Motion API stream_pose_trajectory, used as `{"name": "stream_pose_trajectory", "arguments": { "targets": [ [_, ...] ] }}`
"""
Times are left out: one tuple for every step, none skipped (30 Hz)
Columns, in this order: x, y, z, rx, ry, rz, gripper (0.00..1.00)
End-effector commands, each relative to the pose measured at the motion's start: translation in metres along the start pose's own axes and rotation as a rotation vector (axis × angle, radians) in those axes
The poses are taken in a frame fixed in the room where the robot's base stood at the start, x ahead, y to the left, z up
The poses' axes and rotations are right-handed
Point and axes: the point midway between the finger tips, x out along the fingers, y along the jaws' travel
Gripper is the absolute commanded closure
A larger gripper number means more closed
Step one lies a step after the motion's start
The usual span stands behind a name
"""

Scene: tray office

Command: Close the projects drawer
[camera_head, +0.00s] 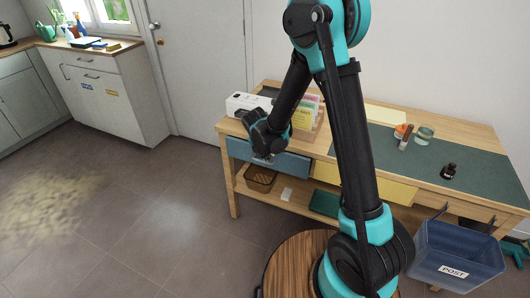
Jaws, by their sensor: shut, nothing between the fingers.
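The wooden desk (232,126) has a blue drawer front (290,164) at its left and a yellow drawer front (395,190) to the right of it. I can read no label on either front, so I cannot tell which is the projects drawer. How far each stands out is also unclear. My gripper (264,159) is shut and empty, pointing down at the blue front. I cannot tell whether it touches it. My arm hides part of the yellow front and of the desk top.
A blue bin (440,248) labelled POST stands at the right. On the desk are a white box (240,103), file folders, a green mat (480,160), a cup (424,134) and an ink bottle (449,170). A basket (261,178) sits on the lower shelf.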

Motion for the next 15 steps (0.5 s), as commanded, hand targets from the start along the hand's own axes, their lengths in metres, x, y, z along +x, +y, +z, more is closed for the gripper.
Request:
{"name": "stream_pose_trajectory", "arguments": {
  "targets": [
    [0.008, 0.0, 0.0, 0.001, 0.0, 0.0, 1.0],
    [0.013, 0.0, 0.0, 0.002, 0.0, 0.0, 1.0],
    [0.018, 0.0, 0.0, 0.002, 0.0, 0.0, 1.0],
    [0.019, -0.001, 0.005, 0.004, 0.0, -0.001, 1.0],
    [0.021, -0.001, 0.011, 0.004, 0.0, -0.001, 1.0],
    [0.023, -0.001, 0.016, 0.003, 0.001, -0.001, 1.0],
    [0.024, -0.001, 0.02, 0.004, 0.001, -0.001, 1.0],
    [0.026, -0.001, 0.023, 0.004, 0.001, -0.001, 1.0],
    [0.027, -0.001, 0.027, 0.004, 0.001, -0.001, 1.0],
    [0.028, -0.001, 0.029, 0.003, 0.001, -0.001, 1.0],
    [0.029, -0.001, 0.031, 0.002, 0.001, -0.001, 1.0],
    [0.029, 0.0, 0.033, 0.001, 0.001, -0.001, 1.0],
    [0.03, 0.0, 0.035, 0.001, 0.001, -0.001, 1.0],
    [0.03, 0.0, 0.035, 0.001, 0.001, -0.001, 1.0],
    [0.03, 0.0, 0.036, 0.001, 0.0, -0.001, 1.0]
  ]
}}
